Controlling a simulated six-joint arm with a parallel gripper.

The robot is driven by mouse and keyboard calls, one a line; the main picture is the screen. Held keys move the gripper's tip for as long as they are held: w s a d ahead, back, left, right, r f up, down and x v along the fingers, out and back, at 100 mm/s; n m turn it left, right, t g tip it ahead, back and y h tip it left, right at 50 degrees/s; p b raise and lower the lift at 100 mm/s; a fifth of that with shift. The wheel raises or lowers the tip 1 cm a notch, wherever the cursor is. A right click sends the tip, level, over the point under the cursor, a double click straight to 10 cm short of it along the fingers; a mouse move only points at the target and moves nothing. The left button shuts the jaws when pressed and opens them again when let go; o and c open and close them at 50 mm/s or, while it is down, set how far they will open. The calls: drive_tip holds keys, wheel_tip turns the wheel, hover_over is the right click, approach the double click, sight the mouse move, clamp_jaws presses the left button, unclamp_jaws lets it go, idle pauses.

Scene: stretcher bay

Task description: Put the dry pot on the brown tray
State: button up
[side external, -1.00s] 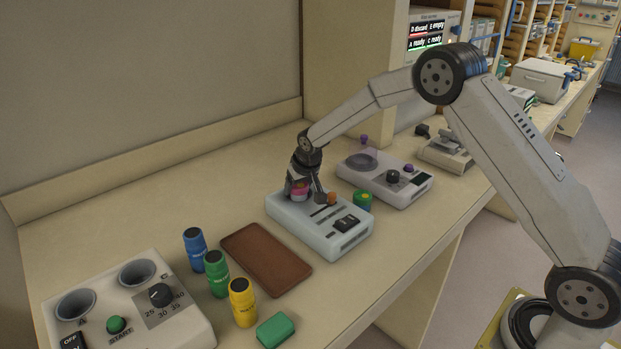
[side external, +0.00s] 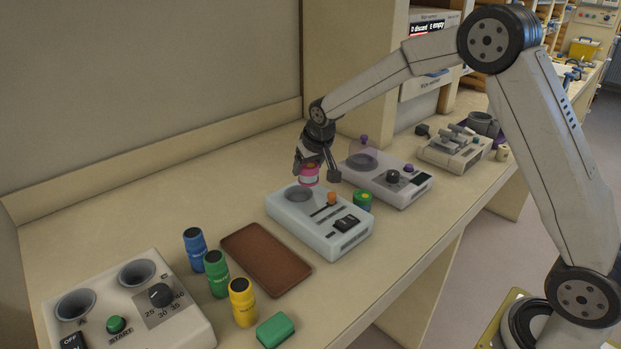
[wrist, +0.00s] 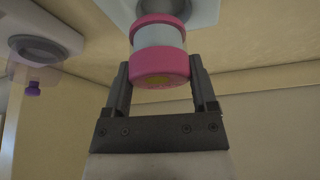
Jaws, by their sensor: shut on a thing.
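My gripper (side external: 318,176) is shut on a pot with pink ends and a pale middle (side external: 309,174). It holds the pot just above the round well of a pale grey device (side external: 285,215). In the wrist view the pink-ended pot (wrist: 160,67) sits between my two fingers. The brown tray (side external: 266,259) lies flat and empty on the bench, in front and left of the pale grey device. The frames do not show plainly whether this pot is the dry one.
Blue (side external: 195,249), green (side external: 216,273) and yellow (side external: 243,302) bottles stand left of the tray. A green block (side external: 275,330) lies in front. A green pot with a yellow top (side external: 362,201) stands beside the grey device. A device with purple knobs (side external: 390,178) is behind.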

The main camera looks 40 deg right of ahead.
drive_tip(key=s+r, duration=0.5)
drive_tip(key=s, duration=0.5)
drive_tip(key=shift+a+r, duration=0.15)
drive_tip(key=shift+a, duration=0.1)
drive_tip(key=shift+a, duration=0.15)
drive_tip(key=s+a+f+n+y, duration=0.2)
drive_tip(key=s+a+n, duration=0.3)
drive_tip(key=a, duration=0.8)
drive_tip(key=shift+s+a+f, duration=0.3)
drive_tip(key=shift+s+f, duration=0.35)
drive_tip(key=shift+s, duration=0.45)
drive_tip(key=shift+w, duration=0.1)
drive_tip(key=w+a+f, duration=0.1)
drive_tip(key=w+f, duration=0.1)
drive_tip(key=w, duration=0.2)
drive_tip(key=w+f, duration=0.3)
drive_tip(key=w, duration=0.1)
drive_tip(key=w+a+f, duration=0.1)
drive_tip(key=w+f, duration=0.2)
drive_tip(key=w, duration=0.1)
drive_tip(key=shift+a+f, duration=0.15)
drive_tip(key=shift+a, duration=0.15)
drive_tip(key=shift+w+a+f, duration=0.1)
drive_tip(key=shift+w+f, duration=0.35)
drive_tip(key=shift+f, duration=0.05)
